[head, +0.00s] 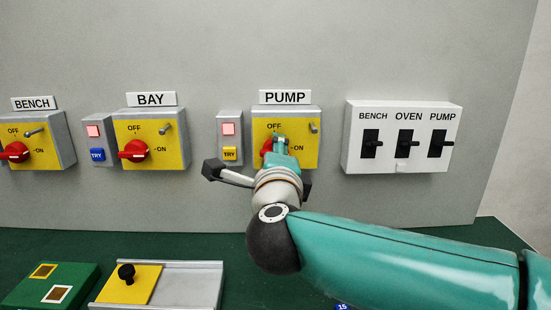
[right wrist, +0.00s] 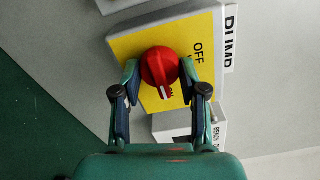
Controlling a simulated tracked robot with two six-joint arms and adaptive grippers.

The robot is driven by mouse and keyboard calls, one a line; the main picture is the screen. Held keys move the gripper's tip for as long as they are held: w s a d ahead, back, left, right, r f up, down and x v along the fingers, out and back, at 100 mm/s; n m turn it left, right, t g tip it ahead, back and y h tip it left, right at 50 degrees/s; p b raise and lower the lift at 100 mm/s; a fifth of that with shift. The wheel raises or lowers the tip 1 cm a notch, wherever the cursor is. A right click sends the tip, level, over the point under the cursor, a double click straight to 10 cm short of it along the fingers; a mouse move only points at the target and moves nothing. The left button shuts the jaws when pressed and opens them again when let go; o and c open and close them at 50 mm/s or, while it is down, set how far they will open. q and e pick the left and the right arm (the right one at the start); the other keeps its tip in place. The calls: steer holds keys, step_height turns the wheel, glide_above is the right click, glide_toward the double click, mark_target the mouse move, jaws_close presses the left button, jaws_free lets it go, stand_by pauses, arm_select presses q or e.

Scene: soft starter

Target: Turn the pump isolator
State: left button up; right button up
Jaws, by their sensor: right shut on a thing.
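The pump isolator is a yellow-faced grey box (head: 298,128) under the PUMP sign (head: 285,97), with OFF marked at the top and ON at the right. Its red knob (head: 266,147) is mostly hidden behind my right gripper (head: 279,142) in the head view. In the right wrist view the red knob (right wrist: 159,66) sits between the two fingers of my right gripper (right wrist: 160,80), which is shut on it. My left gripper is not in view.
The BAY isolator (head: 172,150) and BENCH isolator (head: 50,135) are to the left. A light-and-TRY-button box (head: 229,125) adjoins the pump isolator. A white panel with three black switches (head: 352,150) is to the right. A sliding yellow plate (head: 145,285) lies on the green bench.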

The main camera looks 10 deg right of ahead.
steer(key=shift+f, duration=0.35)
steer(key=o, duration=1)
steer(key=shift+o, duration=0.7)
steer(key=shift+r, duration=0.15)
steer(key=shift+s, duration=0.15)
steer(key=s+a, duration=0.2)
steer(key=s, duration=0.9)
steer(key=shift+s+a, duration=0.15)
steer(key=shift+s, duration=0.1)
